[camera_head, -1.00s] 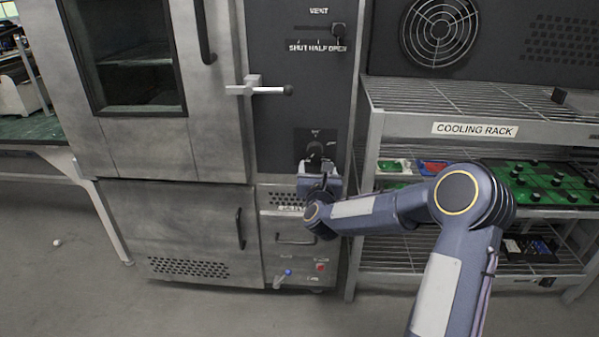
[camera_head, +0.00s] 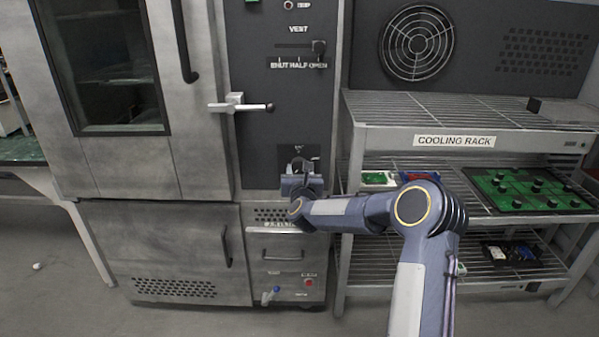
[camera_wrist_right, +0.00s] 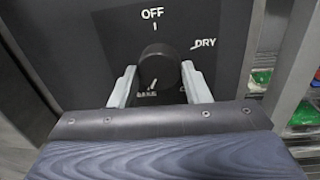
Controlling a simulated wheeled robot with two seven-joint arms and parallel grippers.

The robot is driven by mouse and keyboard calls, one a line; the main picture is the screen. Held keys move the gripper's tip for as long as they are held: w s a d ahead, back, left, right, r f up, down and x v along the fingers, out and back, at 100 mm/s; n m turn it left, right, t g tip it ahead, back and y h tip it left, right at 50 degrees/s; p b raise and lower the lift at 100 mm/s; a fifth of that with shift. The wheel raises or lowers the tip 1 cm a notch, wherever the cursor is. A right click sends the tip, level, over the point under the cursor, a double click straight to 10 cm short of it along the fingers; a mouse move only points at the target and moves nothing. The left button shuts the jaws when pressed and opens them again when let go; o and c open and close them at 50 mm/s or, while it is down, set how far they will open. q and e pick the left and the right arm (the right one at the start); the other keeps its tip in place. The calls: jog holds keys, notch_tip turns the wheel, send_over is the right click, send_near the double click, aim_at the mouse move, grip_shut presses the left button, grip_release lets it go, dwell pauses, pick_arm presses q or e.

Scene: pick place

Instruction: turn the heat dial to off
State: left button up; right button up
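The heat dial (camera_wrist_right: 158,68) is a dark round knob on a dark panel, with OFF above it, DRY to its upper right and a label, perhaps BAKE, at its lower left. A pale mark near its lower edge lies toward that lower-left label. My right gripper (camera_wrist_right: 159,78) has its two light fingers on either side of the knob, with narrow gaps that seem to remain; contact is hard to tell. In the head view my right gripper (camera_head: 302,178) covers most of the dial. My left gripper is in neither view.
The oven door handle (camera_head: 240,106) sticks out above left of the dial. The vent slider (camera_head: 318,47) is higher on the panel. The cooling rack (camera_head: 455,141) stands close on the right, holding green boards (camera_head: 530,190). Open floor lies in front.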

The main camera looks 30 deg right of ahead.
jog(key=c, duration=0.5)
jog(key=shift+o, duration=0.2)
